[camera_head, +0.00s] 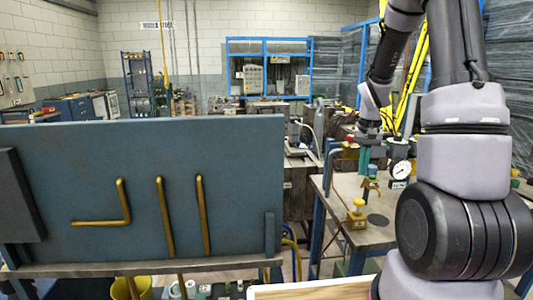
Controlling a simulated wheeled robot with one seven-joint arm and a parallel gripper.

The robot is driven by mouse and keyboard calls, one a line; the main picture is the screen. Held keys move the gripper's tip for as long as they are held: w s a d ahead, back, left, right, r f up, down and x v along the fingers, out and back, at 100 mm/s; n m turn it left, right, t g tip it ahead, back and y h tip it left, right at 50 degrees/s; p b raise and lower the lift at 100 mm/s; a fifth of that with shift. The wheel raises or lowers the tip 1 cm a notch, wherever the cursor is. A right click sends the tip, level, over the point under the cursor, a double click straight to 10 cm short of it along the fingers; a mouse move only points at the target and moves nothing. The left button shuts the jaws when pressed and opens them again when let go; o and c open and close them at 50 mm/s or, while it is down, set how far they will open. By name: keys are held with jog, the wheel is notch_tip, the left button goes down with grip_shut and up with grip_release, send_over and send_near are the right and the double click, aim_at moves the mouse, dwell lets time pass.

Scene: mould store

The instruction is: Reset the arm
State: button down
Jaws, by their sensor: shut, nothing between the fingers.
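My arm rises on the right side of the head view, with grey and black links that run out of the top edge. A further part of it comes back down to a dark wrist above the workbench (345,190). My gripper (367,155) hangs below that wrist, small and partly merged with the fittings behind it. It looks shut, with nothing held. A round white gauge (401,168) and a brass-coloured fitting (371,185) are close to it; I cannot tell whether it touches them.
A large blue-grey panel (110,160) with bent brass rods (167,215) fills the left foreground. A pale board edge (310,290) is at the bottom. Shelving (138,85) and a blue-framed rack (268,45) stand farther back.

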jog(key=s+a+r+t, duration=0.2)
jog(key=s+a+r, duration=0.15)
jog(key=r, duration=0.45)
jog(key=s+a+r+t, duration=0.1)
jog(key=s+a+r, duration=0.25)
jog(key=r, duration=0.45)
jog(key=s+a+r+t+y, duration=0.1)
jog(key=s+a+r+t, duration=0.1)
jog(key=s+r, duration=0.2)
jog(key=s+a+r+n+t+y, duration=0.1)
jog(key=s+a+r, duration=0.2)
jog(key=s, duration=0.5)
jog(key=shift+s+a+r+t, duration=0.2)
jog(key=shift+a+r+t, duration=0.2)
jog(key=shift+r, duration=0.15)
jog(key=shift+d, duration=0.1)
